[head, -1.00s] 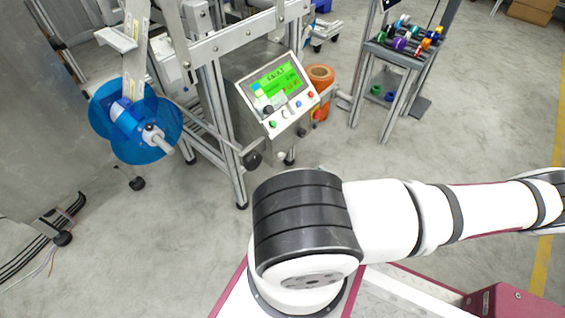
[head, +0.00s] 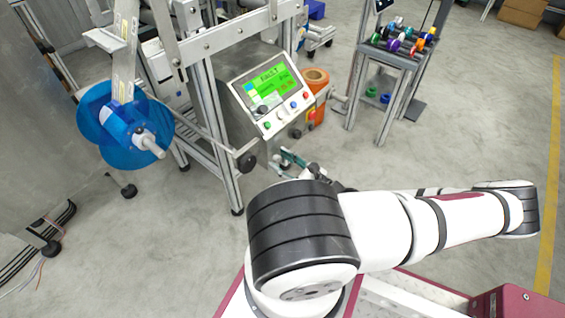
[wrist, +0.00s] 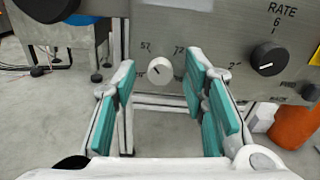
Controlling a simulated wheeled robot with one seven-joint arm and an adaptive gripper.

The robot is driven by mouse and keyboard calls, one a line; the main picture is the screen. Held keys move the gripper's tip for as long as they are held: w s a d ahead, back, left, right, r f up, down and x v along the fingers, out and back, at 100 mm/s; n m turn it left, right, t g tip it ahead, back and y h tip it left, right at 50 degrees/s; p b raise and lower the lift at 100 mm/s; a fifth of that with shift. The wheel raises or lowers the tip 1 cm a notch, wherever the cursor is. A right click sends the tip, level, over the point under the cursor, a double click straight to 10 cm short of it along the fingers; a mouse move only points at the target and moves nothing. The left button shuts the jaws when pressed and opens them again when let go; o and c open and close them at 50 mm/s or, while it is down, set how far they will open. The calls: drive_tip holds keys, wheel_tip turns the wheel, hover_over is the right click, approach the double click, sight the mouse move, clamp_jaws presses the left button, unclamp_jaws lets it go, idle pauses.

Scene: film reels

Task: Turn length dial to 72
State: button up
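A small pale round dial (wrist: 160,70) sits on a grey metal panel (wrist: 150,20) in the wrist view. A number that looks like 57 is printed to its upper left and one starting with 7 to its upper right, partly behind a finger. I cannot read its pointer clearly. My gripper (wrist: 160,76) is open, with its teal-padded fingers on either side of the dial and a gap to each side. In the head view my gripper (head: 292,159) shows as a teal bit below the control box, partly hidden by my arm.
A larger black knob (wrist: 267,59) marked RATE is right of the dial, close to the right finger. Another black knob (wrist: 48,8) is at upper left. The control box has a green screen (head: 269,82). A blue reel (head: 120,125) hangs at left. An orange cylinder (wrist: 297,125) stands at right.

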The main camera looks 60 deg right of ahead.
drive_tip(key=shift+c, duration=0.6)
clamp_jaws()
drive_tip(key=shift+m+p, duration=0.3)
drive_tip(key=shift+p, duration=0.15)
drive_tip(key=m+p, duration=0.2)
drive_tip(key=p, duration=0.1)
drive_tip(key=shift+r+m, duration=0.15)
drive_tip(key=shift+m, duration=0.15)
drive_tip(key=m+p, duration=0.2)
drive_tip(key=m, duration=0.1)
drive_tip(key=shift+m, duration=0.3)
drive_tip(key=m+p, duration=0.1)
drive_tip(key=m, duration=0.3)
drive_tip(key=shift+d+m, duration=0.1)
drive_tip(key=shift+m, duration=0.2)
drive_tip(key=shift+f+m, duration=0.2)
drive_tip(key=shift+m, duration=2)
